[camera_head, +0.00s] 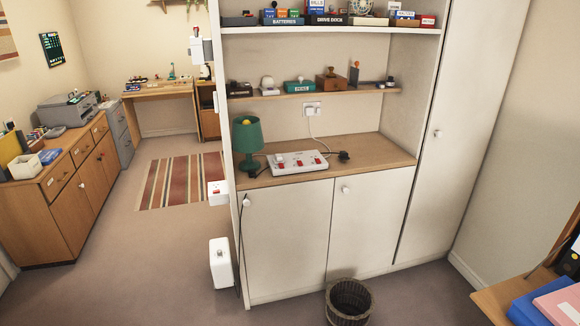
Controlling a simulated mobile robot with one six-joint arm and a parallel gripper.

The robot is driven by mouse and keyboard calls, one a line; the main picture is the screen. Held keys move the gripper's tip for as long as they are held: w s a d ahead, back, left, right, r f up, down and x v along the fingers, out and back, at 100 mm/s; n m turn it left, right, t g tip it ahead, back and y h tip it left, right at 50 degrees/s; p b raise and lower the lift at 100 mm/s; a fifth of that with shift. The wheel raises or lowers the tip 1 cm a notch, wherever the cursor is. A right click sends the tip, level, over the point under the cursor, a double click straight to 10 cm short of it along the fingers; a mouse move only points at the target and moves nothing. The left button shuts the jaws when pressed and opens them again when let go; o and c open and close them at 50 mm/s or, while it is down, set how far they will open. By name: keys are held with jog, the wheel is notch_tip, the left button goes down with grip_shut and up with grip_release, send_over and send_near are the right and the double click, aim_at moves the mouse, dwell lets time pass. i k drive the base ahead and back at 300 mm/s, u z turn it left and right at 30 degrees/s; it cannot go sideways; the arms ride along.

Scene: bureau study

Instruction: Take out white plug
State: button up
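A white power strip (284,169) with several red switches lies on the wooden counter (393,160) of the shelf unit. A small white shape on its top looks like a plug, but it is too small to be sure. A white wall socket (308,105) is above the counter. A white plug (316,106) appears to sit in its right part, with a thin pale cord hanging down towards the strip. A black plug or cord end (343,155) is at the strip's right end. My gripper is not in view.
A green lamp (248,134) stands left of the strip. A white switched box (217,192) and a larger white box (221,264) show beside the unit's left side. A wicker basket (349,301) stands on the floor in front. The carpet at left is mostly clear.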

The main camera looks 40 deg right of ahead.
aim_at(278, 158)
jog(key=z, duration=0.2)
jog(key=k, duration=0.45)
jog(key=u, duration=0.85)
jog(key=i, duration=1.45)
jog(key=z, duration=0.75)
